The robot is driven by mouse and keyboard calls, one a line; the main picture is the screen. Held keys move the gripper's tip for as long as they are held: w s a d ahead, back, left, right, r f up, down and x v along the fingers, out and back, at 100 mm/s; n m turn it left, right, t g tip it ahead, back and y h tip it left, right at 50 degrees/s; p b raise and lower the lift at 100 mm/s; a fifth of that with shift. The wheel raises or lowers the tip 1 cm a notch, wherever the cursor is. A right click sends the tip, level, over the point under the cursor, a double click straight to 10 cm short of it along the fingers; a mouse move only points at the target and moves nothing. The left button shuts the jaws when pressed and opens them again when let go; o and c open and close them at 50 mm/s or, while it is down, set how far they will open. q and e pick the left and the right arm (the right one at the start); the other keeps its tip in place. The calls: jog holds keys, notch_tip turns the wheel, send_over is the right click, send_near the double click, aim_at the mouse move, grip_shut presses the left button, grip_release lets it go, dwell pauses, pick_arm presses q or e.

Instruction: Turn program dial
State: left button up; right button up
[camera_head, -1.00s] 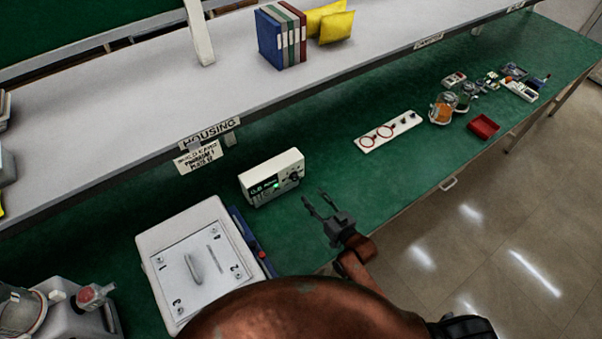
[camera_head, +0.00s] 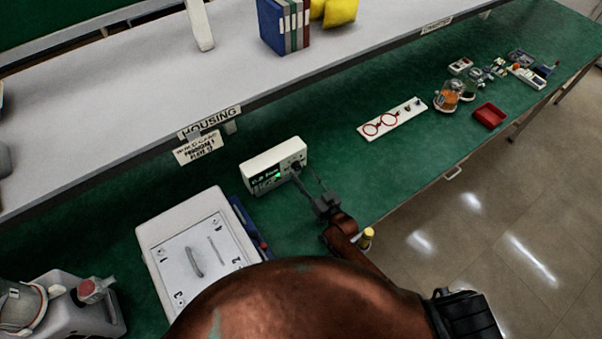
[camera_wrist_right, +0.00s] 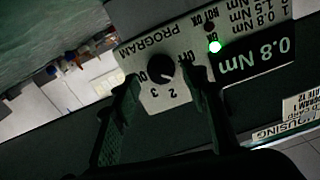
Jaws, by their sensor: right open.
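The white controller box (camera_head: 272,165) stands on the green bench below the shelf. The right wrist view shows its front panel upside down, with a black program dial (camera_wrist_right: 161,68) marked OFF, 2 and 3, and a display (camera_wrist_right: 254,58) reading 0.8 Nm. I cannot tell clearly where the dial points. My right gripper (camera_head: 303,174) is open in front of the panel's right part. In the wrist view its fingers (camera_wrist_right: 168,84) stand apart on either side of the dial, with nothing held. My left gripper is not in view.
A white numbered plate fixture (camera_head: 190,245) sits left of my right arm. Labels (camera_head: 199,148) hang from the shelf edge above the box. A white strip with red rings (camera_head: 411,111) and a red tray (camera_head: 490,115) lie farther right. Bench between is clear.

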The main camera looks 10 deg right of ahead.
jog(key=shift+w+a, duration=0.2)
jog(key=shift+w, duration=0.55)
jog(key=shift+w+a, duration=0.15)
jog(key=shift+a, duration=0.05)
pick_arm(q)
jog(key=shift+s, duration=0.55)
pick_arm(e)
grip_shut()
